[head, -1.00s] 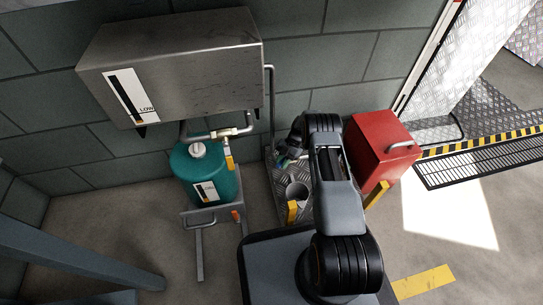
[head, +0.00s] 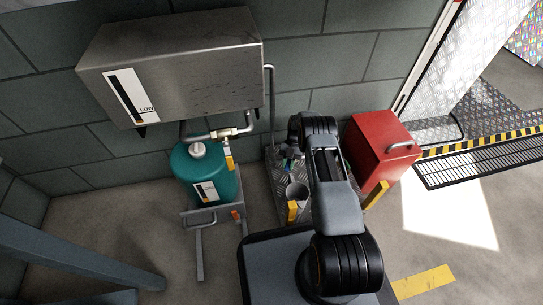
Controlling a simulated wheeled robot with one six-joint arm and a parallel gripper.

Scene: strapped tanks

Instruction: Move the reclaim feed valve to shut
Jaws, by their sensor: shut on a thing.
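A brass valve (head: 228,133) sits on the pipe below the steel tank, above the green tank. A yellow lever (head: 229,161) hangs down by its right end. I cannot read a label that names it the reclaim feed valve. My gripper (head: 287,163) is low beside the wall, right of this valve and apart from it, above the metal tray. My arm hides much of it. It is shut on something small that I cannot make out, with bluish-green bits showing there.
The steel tank (head: 180,65) with a level gauge hangs on the wall. The green tank (head: 190,172) stands on a grey stand. A grey cup (head: 297,191) stands on the metal tray (head: 278,205). A red box (head: 378,150) is close right of my arm. Floor at left is partly clear.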

